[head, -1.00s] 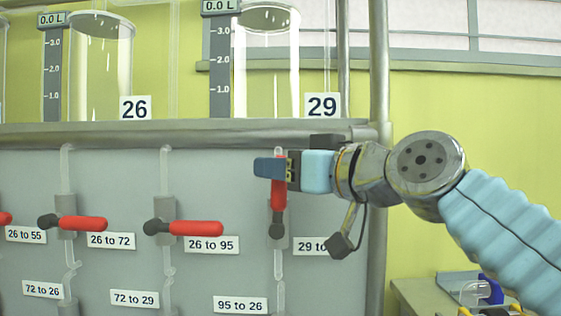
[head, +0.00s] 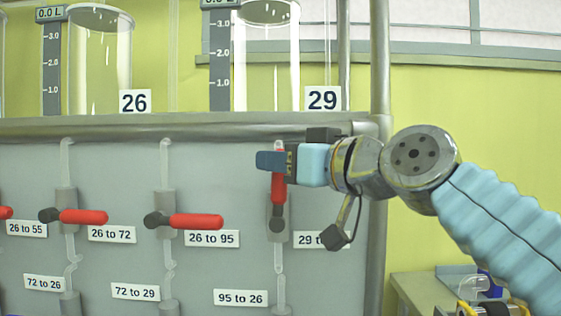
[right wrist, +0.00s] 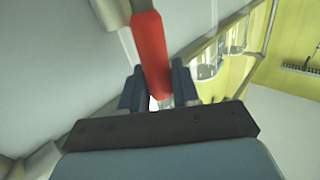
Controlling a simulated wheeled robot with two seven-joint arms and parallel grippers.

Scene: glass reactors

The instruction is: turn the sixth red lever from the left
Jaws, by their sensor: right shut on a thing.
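A red lever (head: 278,187) stands upright on its dark pivot, on the valve of the rightmost pipe in the head view. My right gripper (head: 272,161) is at its upper end, with the fingers across it. In the right wrist view the red lever (right wrist: 151,52) runs down between the two blue fingers of my right gripper (right wrist: 158,88), which is shut on it. Two more red levers, one above the 26 to 72 label (head: 84,216) and one beside the 26 to 95 label (head: 197,221), lie horizontal, pointing right. My left gripper is not in view.
Glass reactors 26 (head: 100,60) and 29 (head: 267,60) stand above the grey panel (head: 120,180). A metal post (head: 380,70) rises at the panel's right edge. A side table (head: 425,290) with several items stands at lower right.

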